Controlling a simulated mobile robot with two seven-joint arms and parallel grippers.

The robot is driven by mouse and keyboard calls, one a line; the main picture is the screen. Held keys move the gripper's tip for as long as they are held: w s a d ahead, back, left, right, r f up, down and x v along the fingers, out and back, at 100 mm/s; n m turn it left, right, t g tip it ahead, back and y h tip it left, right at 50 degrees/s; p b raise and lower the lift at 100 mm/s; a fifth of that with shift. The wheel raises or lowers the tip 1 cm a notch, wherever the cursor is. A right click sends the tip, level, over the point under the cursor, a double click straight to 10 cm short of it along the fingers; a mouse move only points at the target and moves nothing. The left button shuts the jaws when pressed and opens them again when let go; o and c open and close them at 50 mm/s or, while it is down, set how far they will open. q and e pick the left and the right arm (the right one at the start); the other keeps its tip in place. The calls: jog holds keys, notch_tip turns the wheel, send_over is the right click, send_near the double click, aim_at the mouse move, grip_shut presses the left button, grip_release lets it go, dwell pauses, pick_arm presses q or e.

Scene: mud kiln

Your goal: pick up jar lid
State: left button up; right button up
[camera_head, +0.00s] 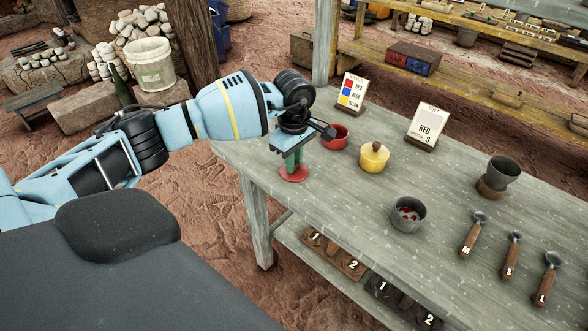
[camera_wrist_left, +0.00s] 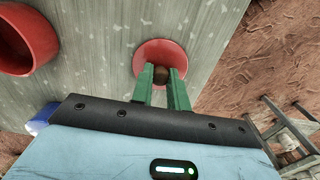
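The jar lid (camera_head: 294,175) is a red disc with a brown knob, at the left corner of the table. It also shows in the left wrist view (camera_wrist_left: 148,52). My left gripper (camera_head: 293,163) points down over it. Its two green fingers (camera_wrist_left: 161,78) stand close together on either side of the knob and appear to touch it. The lid looks level, on or very near the tabletop. A red open jar (camera_head: 335,137) stands to the right of the lid. My right gripper is in neither view.
The grey wooden table (camera_head: 340,185) also holds a yellow lidded jar (camera_head: 374,157), a grey cup with red bits (camera_head: 408,215), a grey bowl (camera_head: 500,172), lettered scoops (camera_head: 511,256) and two sign cards (camera_head: 428,125). The table's front edge is close to the lid.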

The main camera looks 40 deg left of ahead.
pick_arm(q)
grip_shut()
jog(key=shift+r, duration=0.15)
jog(key=shift+r, duration=0.6)
notch_tip(320, 180, up, 2)
jog(key=shift+r, duration=0.2)
jog(key=s+d, duration=0.2)
jog(key=s, duration=0.5)
jog(key=s+d+r, duration=0.1)
jog(key=s+d, duration=0.2)
jog(key=s, duration=0.5)
jog(key=shift+d+b, duration=0.3)
jog(key=shift+b, duration=0.1)
jog(key=shift+r, duration=0.15)
